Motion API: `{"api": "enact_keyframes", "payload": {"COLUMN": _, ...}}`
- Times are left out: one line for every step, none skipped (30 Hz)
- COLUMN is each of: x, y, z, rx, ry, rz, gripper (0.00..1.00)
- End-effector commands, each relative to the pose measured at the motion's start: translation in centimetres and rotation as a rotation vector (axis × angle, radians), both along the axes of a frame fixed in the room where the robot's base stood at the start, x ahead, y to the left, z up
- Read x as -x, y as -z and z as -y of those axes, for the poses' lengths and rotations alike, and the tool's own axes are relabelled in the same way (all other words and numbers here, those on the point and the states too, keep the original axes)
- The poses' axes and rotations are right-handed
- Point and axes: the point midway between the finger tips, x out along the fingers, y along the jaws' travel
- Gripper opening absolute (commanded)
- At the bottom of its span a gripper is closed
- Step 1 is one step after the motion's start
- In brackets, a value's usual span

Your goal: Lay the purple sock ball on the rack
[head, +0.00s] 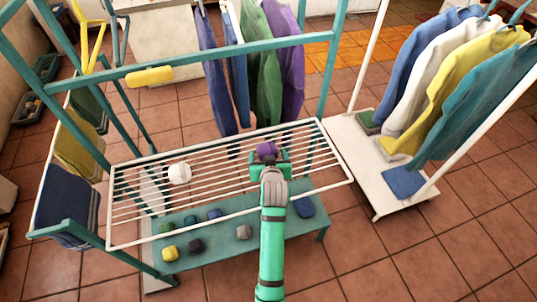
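The purple sock ball (266,148) shows at the tip of my gripper (268,155), over the right half of the rack. The rack (117,222) is a white wire frame with many thin bars, set across a teal stand. The gripper's green fingers are on either side of the ball's near part. The picture is too small to tell whether they press on it, or whether the ball touches the bars. My wrist and arm hide the bars just below.
A white ball (179,173) sits on the rack's left part. Several dark, yellow and grey balls lie on the teal shelf (262,246) below. Clothes hang behind the rack, and a garment rail with a white base (352,160) stands at right. Teal posts and a top bar (225,52) frame the rack.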

Motion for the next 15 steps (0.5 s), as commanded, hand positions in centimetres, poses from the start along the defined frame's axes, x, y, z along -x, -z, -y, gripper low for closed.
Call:
{"api": "enact_keyframes", "payload": {"x": 0.0, "y": 0.0, "z": 0.0, "rx": 0.0, "ry": 0.0, "rz": 0.0, "gripper": 0.8}}
{"api": "enact_keyframes", "payload": {"x": 0.0, "y": 0.0, "z": 0.0, "rx": 0.0, "ry": 0.0, "rz": 0.0, "gripper": 0.8}}
{"api": "enact_keyframes", "payload": {"x": 0.0, "y": 0.0, "z": 0.0, "rx": 0.0, "ry": 0.0, "rz": 0.0, "gripper": 0.8}}
{"api": "enact_keyframes", "payload": {"x": 0.0, "y": 0.0, "z": 0.0, "rx": 0.0, "ry": 0.0, "rz": 0.0, "gripper": 0.8}}
{"api": "enact_keyframes", "payload": {"x": 0.0, "y": 0.0, "z": 0.0, "rx": 0.0, "ry": 0.0, "rz": 0.0, "gripper": 0.8}}
{"api": "enact_keyframes", "payload": {"x": 0.0, "y": 0.0, "z": 0.0, "rx": 0.0, "ry": 0.0, "rz": 0.0, "gripper": 0.8}}
{"api": "enact_keyframes", "payload": {"x": 0.0, "y": 0.0, "z": 0.0, "rx": 0.0, "ry": 0.0, "rz": 0.0, "gripper": 0.8}}
{"api": "enact_keyframes", "payload": {"x": 0.0, "y": -0.1, "z": 0.0, "rx": 0.0, "ry": 0.0, "rz": 0.001, "gripper": 0.8}}
{"api": "enact_keyframes", "payload": {"x": 0.0, "y": -0.2, "z": 0.0, "rx": 0.0, "ry": 0.0, "rz": 0.001, "gripper": 0.8}}
{"api": "enact_keyframes", "payload": {"x": 0.0, "y": -0.3, "z": 0.0, "rx": 0.0, "ry": 0.0, "rz": 0.001, "gripper": 0.8}}
{"api": "enact_keyframes", "payload": {"x": 0.2, "y": -0.4, "z": 0.0, "rx": 0.0, "ry": 0.0, "rz": 0.001, "gripper": 0.8}}
{"api": "enact_keyframes", "payload": {"x": 0.6, "y": -0.6, "z": 0.1, "rx": 0.0, "ry": 0.0, "rz": 0.002, "gripper": 0.8}}
{"api": "enact_keyframes", "payload": {"x": 0.9, "y": -0.7, "z": 0.1, "rx": 0.0, "ry": 0.001, "rz": 0.002, "gripper": 0.8}}
{"api": "enact_keyframes", "payload": {"x": 1.2, "y": -0.8, "z": 0.1, "rx": 0.0, "ry": 0.001, "rz": 0.001, "gripper": 0.8}}
{"api": "enact_keyframes", "payload": {"x": 1.8, "y": -1.2, "z": 0.2, "rx": 0.0, "ry": 0.001, "rz": 0.001, "gripper": 0.8}}
